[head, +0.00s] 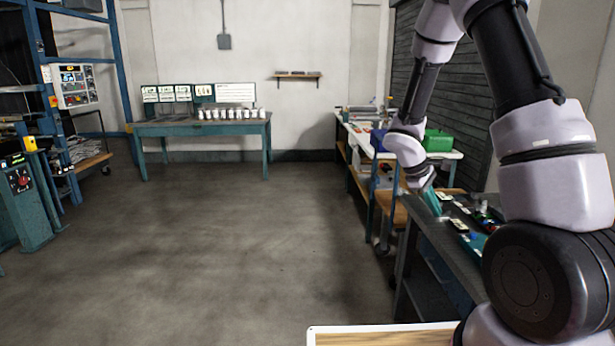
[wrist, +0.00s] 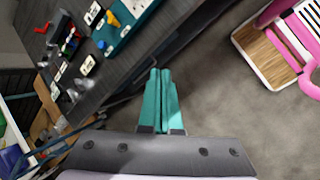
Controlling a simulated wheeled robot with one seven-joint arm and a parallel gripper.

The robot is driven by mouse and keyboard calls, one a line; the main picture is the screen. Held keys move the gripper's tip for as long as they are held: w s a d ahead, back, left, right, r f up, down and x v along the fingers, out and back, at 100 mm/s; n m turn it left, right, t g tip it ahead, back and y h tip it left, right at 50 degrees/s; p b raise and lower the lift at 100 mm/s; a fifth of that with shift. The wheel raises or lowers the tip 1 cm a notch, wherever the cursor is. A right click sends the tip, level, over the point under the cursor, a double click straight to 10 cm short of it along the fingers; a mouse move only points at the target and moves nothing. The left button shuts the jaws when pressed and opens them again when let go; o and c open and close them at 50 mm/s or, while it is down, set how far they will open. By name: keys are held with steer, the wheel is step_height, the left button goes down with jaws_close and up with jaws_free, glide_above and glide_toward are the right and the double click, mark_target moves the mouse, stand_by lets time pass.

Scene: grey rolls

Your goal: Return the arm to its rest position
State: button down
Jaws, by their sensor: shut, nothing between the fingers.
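My gripper (wrist: 160,100) shows in the wrist view as two teal fingers lying side by side, shut with nothing between them. In the head view my gripper (head: 432,201) hangs at the end of my raised, bent arm on the right, by the near edge of the dark workbench (head: 425,232). In the wrist view the fingers are over the gap between the workbench (wrist: 120,82) and the bare floor. The height of the fingertips above the bench is hard to tell.
Small parts and cards lie on the workbench, with a teal tray (wrist: 135,30) among them. A second bench with a green bin (head: 438,140) stands beyond. A teal table (head: 200,128) with several white cups is at the back wall. The middle floor is clear.

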steer(key=s+a+r+m+t+y, duration=0.2)
steer(key=s+a+r+m, duration=0.1)
steer(key=s+r, duration=0.4)
steer(key=s+a+r+m+t+y, duration=0.2)
steer(key=s+r, duration=0.5)
steer(key=r, duration=0.5)
steer(key=s+a+r+m+t+y, duration=0.2)
steer(key=s+a+r+m+y, duration=0.2)
steer(key=r, duration=0.5)
steer(key=s+a+m, duration=0.2)
steer(key=s+m, duration=0.1)
steer(key=shift+r+m+t, duration=0.3)
steer(key=shift+r+t, duration=0.1)
steer(key=shift+s, duration=0.1)
